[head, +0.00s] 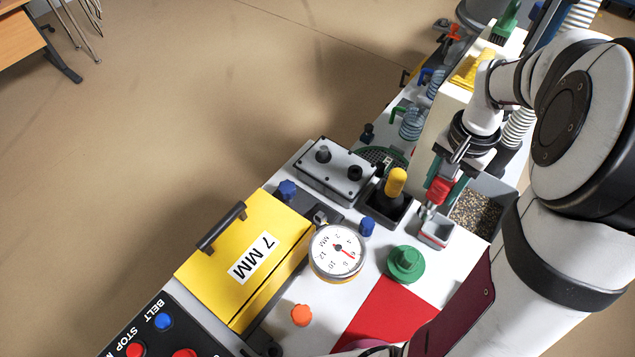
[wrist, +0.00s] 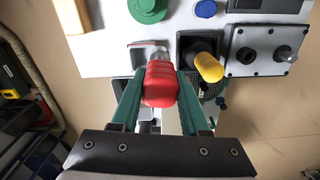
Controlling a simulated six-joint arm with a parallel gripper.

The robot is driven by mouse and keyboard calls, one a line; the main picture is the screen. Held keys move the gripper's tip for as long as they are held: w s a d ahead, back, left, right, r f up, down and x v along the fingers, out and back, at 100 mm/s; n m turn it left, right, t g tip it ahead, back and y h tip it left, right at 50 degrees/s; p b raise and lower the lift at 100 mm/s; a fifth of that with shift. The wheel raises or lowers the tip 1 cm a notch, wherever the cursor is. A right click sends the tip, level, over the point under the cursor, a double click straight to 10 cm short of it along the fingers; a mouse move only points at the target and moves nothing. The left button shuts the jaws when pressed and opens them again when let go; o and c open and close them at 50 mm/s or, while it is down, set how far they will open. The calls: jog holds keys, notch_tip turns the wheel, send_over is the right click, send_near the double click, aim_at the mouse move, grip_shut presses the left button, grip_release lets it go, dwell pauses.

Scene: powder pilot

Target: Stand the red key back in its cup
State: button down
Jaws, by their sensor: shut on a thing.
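My gripper (head: 442,188) is shut on the red key (head: 438,191), its green fingers on both sides of the red handle. In the wrist view the red key (wrist: 160,84) sits between the fingertips (wrist: 160,88), with its grey metal end pointing away from me. The small grey square cup (head: 434,234) stands on the white bench just beyond the key's end; it also shows in the wrist view (wrist: 139,52).
A black holder with a yellow-handled tool (head: 396,182) stands close left of the cup. A green knob (head: 405,263) is in front, and a bin of granules (head: 477,214) is to the right. A dial gauge (head: 338,251) and yellow box (head: 245,255) stand farther left.

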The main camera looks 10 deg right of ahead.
jog(key=shift+s+d+f, duration=0.2)
jog(key=shift+d+f, duration=0.25)
jog(key=shift+d, duration=0.3)
jog(key=shift+s+d+f, duration=0.2)
jog(key=shift+d+f, duration=0.2)
jog(key=shift+d, duration=0.35)
jog(key=shift+s+d+f, duration=0.2)
jog(key=shift+d+f, duration=0.25)
jog(key=shift+d, duration=0.3)
jog(key=shift+f, duration=1.65)
jog(key=shift+f, duration=1.35)
jog(key=shift+c, duration=1.6)
grip_release()
jog(key=shift+r, duration=0.1)
